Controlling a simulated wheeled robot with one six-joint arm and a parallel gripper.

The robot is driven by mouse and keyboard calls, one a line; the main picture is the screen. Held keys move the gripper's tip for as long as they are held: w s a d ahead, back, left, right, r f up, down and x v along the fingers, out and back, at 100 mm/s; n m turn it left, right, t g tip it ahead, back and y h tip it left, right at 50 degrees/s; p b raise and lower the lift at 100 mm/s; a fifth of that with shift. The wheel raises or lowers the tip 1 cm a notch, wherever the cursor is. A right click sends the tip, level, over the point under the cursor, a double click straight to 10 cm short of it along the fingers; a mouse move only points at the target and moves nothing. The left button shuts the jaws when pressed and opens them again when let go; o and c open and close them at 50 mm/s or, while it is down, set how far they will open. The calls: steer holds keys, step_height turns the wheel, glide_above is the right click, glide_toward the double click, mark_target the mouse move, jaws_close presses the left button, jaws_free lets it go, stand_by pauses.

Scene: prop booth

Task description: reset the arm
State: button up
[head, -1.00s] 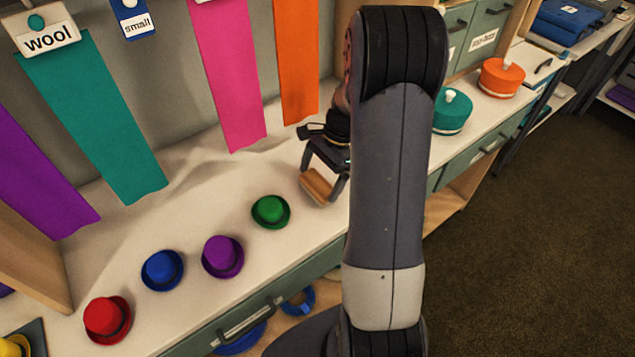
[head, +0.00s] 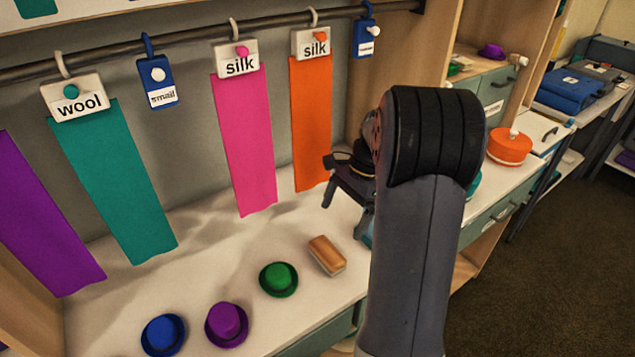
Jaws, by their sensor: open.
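My gripper (head: 345,210) is open and empty in the head view. It is above the white counter, up and to the right of a tan block-like piece (head: 326,255), and apart from it. My arm stands in front and hides part of the counter behind it. The tan piece lies on the counter to the right of a small green hat (head: 279,279).
A purple hat (head: 227,324) and a blue hat (head: 163,335) stand left of the green one. Teal (head: 115,180), pink (head: 246,140) and orange (head: 311,125) strips hang behind the counter. An orange round box (head: 509,147) stands at right.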

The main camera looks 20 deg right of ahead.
mark_target(326, 250)
steer(key=x, duration=1.1)
steer(key=shift+a+f, duration=0.2)
steer(key=shift+f, duration=0.15)
steer(key=shift+r, duration=1.8)
